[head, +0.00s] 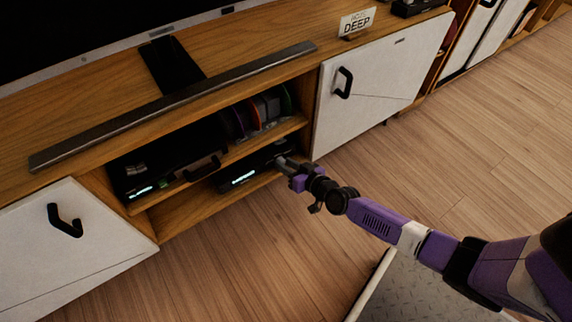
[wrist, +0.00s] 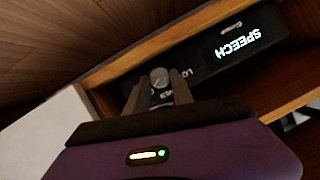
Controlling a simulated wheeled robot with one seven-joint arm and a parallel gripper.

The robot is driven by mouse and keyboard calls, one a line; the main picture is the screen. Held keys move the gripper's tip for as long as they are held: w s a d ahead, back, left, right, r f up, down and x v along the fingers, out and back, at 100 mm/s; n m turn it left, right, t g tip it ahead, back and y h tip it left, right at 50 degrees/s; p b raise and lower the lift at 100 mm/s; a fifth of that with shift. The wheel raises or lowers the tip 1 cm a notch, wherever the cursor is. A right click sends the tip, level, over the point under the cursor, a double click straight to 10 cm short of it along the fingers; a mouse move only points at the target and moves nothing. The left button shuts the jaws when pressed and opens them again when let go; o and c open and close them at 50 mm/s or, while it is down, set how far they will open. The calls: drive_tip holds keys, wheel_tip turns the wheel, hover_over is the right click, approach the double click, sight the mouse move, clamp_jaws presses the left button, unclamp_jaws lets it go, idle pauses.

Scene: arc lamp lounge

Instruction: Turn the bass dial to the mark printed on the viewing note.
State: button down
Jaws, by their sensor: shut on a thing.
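The viewing note (head: 356,22) is a small pale card standing on top of the cabinet in the head view, with "DEEP" in large letters under a smaller line too small to read surely. A black audio unit (head: 238,178) with a lit display sits in the lower shelf bay. In the wrist view its display (wrist: 238,42) reads "SPEECH" upside down. The round grey bass dial (wrist: 160,77) is on its front. My gripper (wrist: 160,86) is shut on the dial, one finger on each side. In the head view my gripper (head: 285,163) hides the dial.
A black player (head: 165,165) and several discs (head: 262,108) are on the shelf above. White doors with black handles (head: 343,83) flank the open bay. A soundbar (head: 180,104) lies on the cabinet top under the TV. The wooden floor (head: 240,265) in front is clear.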

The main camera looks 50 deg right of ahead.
drive_tip(key=c, duration=1.4)
unclamp_jaws()
drive_tip(key=p+v, duration=0.3)
drive_tip(key=v, duration=0.5)
drive_tip(key=shift+f+p, duration=0.1)
drive_tip(key=shift+p, duration=0.25)
